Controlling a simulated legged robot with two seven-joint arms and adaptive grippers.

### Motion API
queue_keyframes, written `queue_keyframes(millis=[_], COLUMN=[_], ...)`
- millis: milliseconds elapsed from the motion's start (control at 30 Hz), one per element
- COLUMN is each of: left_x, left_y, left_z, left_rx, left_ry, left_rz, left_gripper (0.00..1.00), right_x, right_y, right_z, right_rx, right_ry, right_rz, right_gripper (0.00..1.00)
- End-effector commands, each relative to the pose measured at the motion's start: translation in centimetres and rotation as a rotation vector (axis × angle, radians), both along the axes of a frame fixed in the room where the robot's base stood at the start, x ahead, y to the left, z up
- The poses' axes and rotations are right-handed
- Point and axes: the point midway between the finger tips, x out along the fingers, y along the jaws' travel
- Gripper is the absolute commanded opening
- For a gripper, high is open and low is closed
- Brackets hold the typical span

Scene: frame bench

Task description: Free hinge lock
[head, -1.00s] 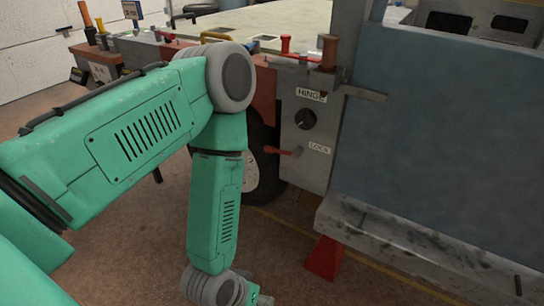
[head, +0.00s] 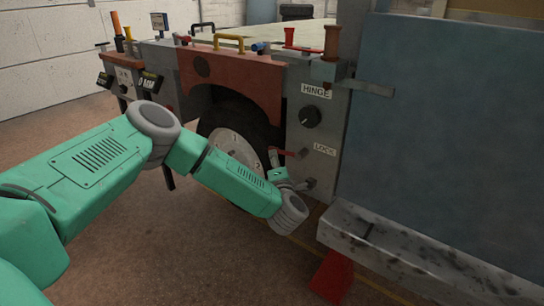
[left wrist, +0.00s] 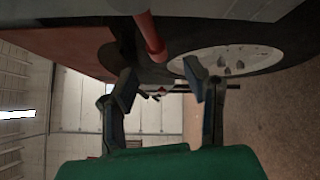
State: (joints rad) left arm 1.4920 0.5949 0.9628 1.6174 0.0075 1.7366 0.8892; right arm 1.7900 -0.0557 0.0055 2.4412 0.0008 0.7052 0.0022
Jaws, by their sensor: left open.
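A grey panel (head: 322,80) carries a HINGE label (head: 316,90) above a black round knob (head: 310,117). Below it a red lever (head: 285,152) sticks out to the left, beside a LOCK label (head: 325,150). My left gripper (head: 292,170) is open and empty at the lever, one finger at its left end and one lower right. In the left wrist view the red lever (left wrist: 150,38) comes from the top between the spread fingers (left wrist: 160,85). Whether a finger touches it is unclear. My right gripper is not in view.
A wheel (head: 236,150) stands just left of the panel. A large blue-grey panel (head: 450,120) and a stained ledge (head: 400,250) are at the right. A red wedge (head: 332,277) is on the floor below. Open floor lies front left.

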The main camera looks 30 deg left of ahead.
Motion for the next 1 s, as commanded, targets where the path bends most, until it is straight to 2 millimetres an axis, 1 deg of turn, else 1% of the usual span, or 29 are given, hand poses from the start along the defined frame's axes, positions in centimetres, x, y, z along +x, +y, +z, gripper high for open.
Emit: queue_keyframes(millis=[33,200,400,500,767,900,1000], left_x=[0.9,3.3,4.9,5.2,5.4,5.3,5.3], left_y=[0.7,3.1,4.9,5.0,4.4,4.5,4.8], left_z=[-0.2,-0.5,-0.7,-0.5,-0.1,-0.2,-0.4], left_rx=[0.001,-0.005,-0.011,-0.009,-0.001,-0.003,-0.007], left_ry=[-0.003,-0.001,0.001,0.002,0.002,0.002,0.002], left_rz=[0.003,0.002,0.0,-0.001,-0.004,-0.004,-0.004], left_gripper=[0.41,0.41,0.41,0.41,0.41,0.0,0.0], right_x=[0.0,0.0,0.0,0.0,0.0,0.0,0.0], right_y=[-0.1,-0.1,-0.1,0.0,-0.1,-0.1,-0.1], right_z=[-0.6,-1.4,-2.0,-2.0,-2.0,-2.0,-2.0], right_rx=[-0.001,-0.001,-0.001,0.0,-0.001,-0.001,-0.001], right_ry=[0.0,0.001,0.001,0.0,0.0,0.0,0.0], right_rz=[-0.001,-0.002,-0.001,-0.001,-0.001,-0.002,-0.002], right_gripper=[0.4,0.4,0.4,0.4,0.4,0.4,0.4])
